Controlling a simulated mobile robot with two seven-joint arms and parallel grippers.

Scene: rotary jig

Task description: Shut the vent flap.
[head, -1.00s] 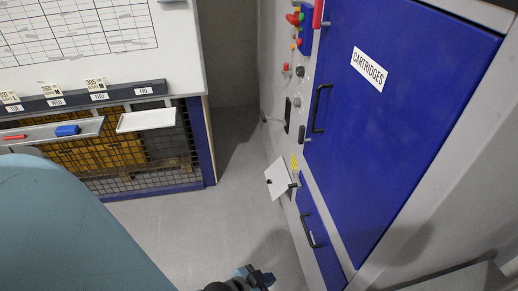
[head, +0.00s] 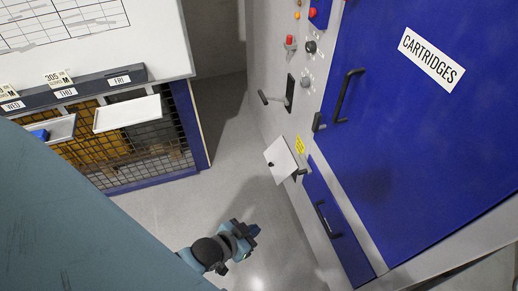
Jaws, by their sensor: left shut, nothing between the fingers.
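The vent flap (head: 280,159) is a small white plate on the grey cabinet face, left of the lower blue drawer. It stands out from the face, swung open, with a small dark knob near its left edge. My left gripper (head: 251,231) is at the bottom middle, below and left of the flap and apart from it. Its fingers are small and dark here; it is shut and empty. The opening behind the flap is mostly hidden. My right gripper is out of view.
The blue cartridges door (head: 430,130) with a black handle fills the right. A lever (head: 275,98), knobs and a red button (head: 290,40) sit above the flap. A whiteboard (head: 95,60) and mesh cage with white shelf (head: 127,113) stand left. The floor between is clear.

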